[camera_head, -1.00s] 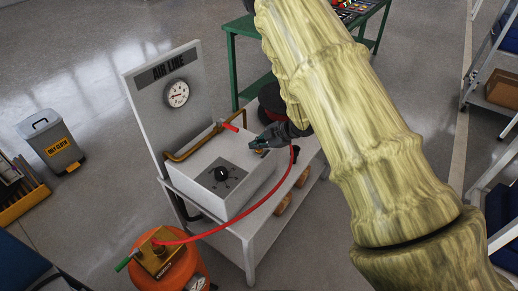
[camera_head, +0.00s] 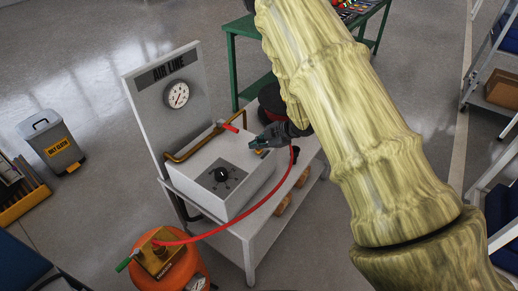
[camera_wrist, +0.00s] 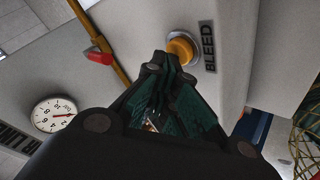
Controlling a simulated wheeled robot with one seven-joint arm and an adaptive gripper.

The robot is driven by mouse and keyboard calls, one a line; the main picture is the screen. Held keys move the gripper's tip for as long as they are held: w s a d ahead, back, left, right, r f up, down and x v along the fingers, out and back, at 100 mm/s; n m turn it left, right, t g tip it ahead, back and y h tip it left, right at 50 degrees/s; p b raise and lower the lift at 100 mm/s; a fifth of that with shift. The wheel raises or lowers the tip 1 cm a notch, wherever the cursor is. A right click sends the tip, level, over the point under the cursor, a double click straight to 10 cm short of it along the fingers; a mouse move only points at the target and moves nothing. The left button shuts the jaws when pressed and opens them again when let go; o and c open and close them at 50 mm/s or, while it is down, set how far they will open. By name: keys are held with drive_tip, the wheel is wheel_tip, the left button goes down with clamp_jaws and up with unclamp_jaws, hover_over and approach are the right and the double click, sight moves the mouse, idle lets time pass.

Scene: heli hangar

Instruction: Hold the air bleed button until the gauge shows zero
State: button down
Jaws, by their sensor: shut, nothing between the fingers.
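The yellow bleed button (camera_wrist: 180,48) sits in a round collar beside a BLEED label (camera_wrist: 208,47) in the wrist view. My gripper (camera_wrist: 168,62) is shut and empty, its tips right at the button and partly covering it. I cannot tell how far the button is pressed. In the head view my gripper (camera_head: 259,143) is over the right end of the white box (camera_head: 202,172). The round white gauge (camera_head: 178,94) is on the AIR LINE panel (camera_head: 150,108); its needle points up and right there. The gauge also shows in the wrist view (camera_wrist: 54,114), its needle off zero as far as I can read.
A red-handled valve (camera_head: 230,127) on a brass pipe stands close to my gripper. A red hose (camera_head: 240,217) runs from the box to an orange tank (camera_head: 172,268). A black knob (camera_head: 221,174) is on the box front.

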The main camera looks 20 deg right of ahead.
sight(258, 151)
drive_tip(key=shift+r+p, duration=0.35)
drive_tip(key=shift+r, duration=0.25)
drive_tip(key=shift+r+p, duration=1.95)
drive_tip(key=shift+r, duration=0.55)
drive_tip(key=shift+f, duration=0.1)
